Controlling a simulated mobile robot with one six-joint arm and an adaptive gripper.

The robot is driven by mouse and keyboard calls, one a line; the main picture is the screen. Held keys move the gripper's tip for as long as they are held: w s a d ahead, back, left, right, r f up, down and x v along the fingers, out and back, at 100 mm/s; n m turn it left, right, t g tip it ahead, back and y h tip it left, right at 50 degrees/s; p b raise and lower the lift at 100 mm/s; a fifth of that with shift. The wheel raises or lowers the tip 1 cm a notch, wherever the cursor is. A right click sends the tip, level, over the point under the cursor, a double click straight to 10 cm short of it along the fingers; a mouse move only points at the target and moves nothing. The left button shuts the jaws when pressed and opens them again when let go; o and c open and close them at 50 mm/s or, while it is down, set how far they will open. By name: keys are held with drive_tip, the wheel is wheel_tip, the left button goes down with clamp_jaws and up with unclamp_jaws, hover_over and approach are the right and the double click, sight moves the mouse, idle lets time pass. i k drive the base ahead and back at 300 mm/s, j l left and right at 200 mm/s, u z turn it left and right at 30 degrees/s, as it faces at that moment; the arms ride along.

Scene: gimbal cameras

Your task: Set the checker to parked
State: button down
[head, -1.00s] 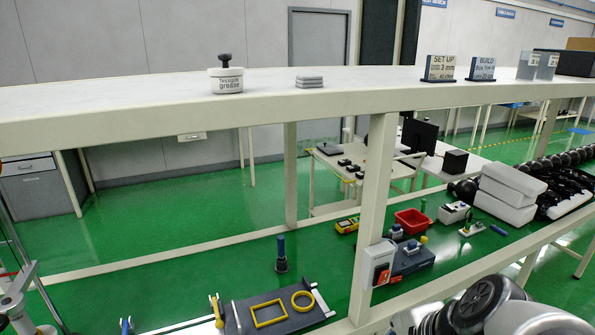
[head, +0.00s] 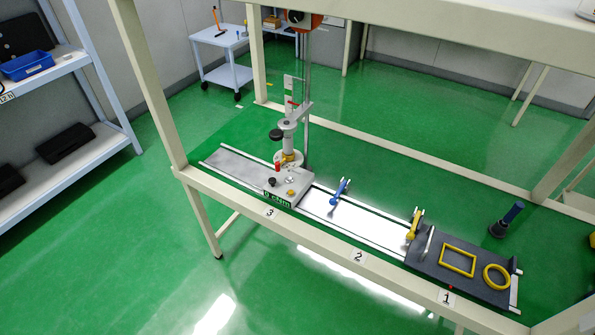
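A grey device with a small green display, seemingly reading in cNm, looks like the checker (head: 291,190). It sits on a rail track (head: 320,215) near the label 3 (head: 270,212). Its top carries a red part, a black knob and a yellow knob. A blue lever (head: 339,191) stands at the track between labels 3 and 2. A yellow lever (head: 413,224) stands beside a dark sliding plate (head: 425,262) near label 1 (head: 446,297). The plate bears a yellow square frame (head: 457,262) and a yellow ring (head: 497,277). My gripper is not in view.
A metal column with a scale (head: 291,95) and an orange-topped post (head: 305,90) rise behind the device. Bench legs frame the track. Shelving (head: 75,160) is at left, with open green floor between.

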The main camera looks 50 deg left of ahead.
sight(299, 180)
drive_tip(key=u, duration=1.9)
drive_tip(key=i+j+u, duration=0.2)
drive_tip(key=i+u, duration=0.75)
